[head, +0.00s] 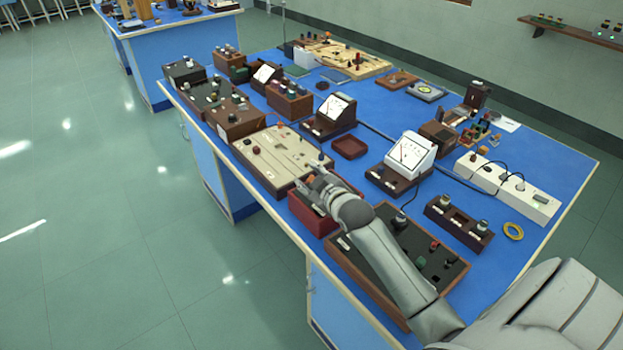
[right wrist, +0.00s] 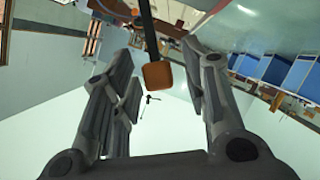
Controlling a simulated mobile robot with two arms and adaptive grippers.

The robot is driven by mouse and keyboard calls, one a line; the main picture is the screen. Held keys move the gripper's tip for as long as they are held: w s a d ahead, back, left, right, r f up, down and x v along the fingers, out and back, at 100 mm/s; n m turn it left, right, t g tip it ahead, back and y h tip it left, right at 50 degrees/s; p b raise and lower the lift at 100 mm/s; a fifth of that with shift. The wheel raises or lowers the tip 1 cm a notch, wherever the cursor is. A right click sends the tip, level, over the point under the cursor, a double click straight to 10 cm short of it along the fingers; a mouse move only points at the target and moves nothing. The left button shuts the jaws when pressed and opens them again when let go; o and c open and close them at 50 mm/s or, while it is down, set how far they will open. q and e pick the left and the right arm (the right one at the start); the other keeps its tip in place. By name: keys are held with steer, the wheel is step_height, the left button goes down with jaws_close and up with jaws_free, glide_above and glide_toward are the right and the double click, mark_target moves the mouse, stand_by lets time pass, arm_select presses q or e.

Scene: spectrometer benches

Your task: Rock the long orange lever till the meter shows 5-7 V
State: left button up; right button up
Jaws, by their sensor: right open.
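My right gripper (head: 314,182) is over the near long side of the blue bench, between the cream panel board and a red box. In the right wrist view its fingers (right wrist: 165,95) are open and apart. An orange-brown block on a dark rod (right wrist: 158,75), which looks like the lever's end, hangs between them without visible contact. In the head view the gripper mostly hides the lever. A white meter (head: 411,151) stands right of the gripper, and a dark-cased meter (head: 338,106) stands behind it. Neither reading is legible. My left gripper is out of view.
The cream panel board (head: 268,158) and red box (head: 308,215) lie close to the gripper. A black panel in a wooden frame (head: 384,238) is under my right arm.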

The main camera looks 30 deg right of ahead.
jaws_close()
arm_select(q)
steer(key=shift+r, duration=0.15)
